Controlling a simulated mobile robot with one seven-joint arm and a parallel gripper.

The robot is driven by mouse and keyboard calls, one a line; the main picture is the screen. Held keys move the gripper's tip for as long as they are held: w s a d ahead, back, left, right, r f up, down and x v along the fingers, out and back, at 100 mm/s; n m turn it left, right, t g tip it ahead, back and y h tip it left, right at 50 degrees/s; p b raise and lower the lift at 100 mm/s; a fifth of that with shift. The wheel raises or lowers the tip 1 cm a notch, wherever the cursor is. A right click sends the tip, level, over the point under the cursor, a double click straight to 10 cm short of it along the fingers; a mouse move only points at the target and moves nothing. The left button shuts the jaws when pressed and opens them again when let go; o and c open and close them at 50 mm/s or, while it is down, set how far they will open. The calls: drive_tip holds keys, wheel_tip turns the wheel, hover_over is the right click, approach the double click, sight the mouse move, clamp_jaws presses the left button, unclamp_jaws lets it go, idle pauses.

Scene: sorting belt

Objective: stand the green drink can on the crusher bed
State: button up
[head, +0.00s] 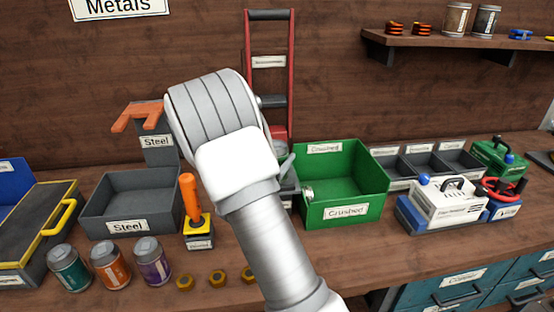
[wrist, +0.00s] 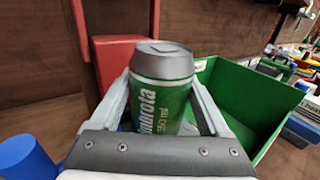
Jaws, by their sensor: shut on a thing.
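The green drink can (wrist: 162,92), with a silver top and white lettering, is between the two fingers of my gripper (wrist: 160,84) in the wrist view. The gripper is shut on it. The can looks roughly upright; its bottom is hidden by the gripper. The crusher is a tall red frame (head: 291,62) with dark crossbars against the back wall in the head view. My arm covers most of its lower part, including the bed. A red crusher part (wrist: 113,58) stands just behind the can in the wrist view. I cannot tell whether the can touches the bed.
The green Crushed bin (head: 345,212) is close on the right. A grey Steel bin (head: 130,226) and an orange-handled device (head: 190,200) are on the left. Several cans, including a purple one (head: 152,262), stand at front left. Bare bench shows at front right of my arm.

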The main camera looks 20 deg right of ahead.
drive_tip(key=shift+f, duration=0.2)
drive_tip(key=o, duration=1.2)
drive_tip(key=shift+c, duration=0.2)
drive_tip(key=shift+r, duration=0.2)
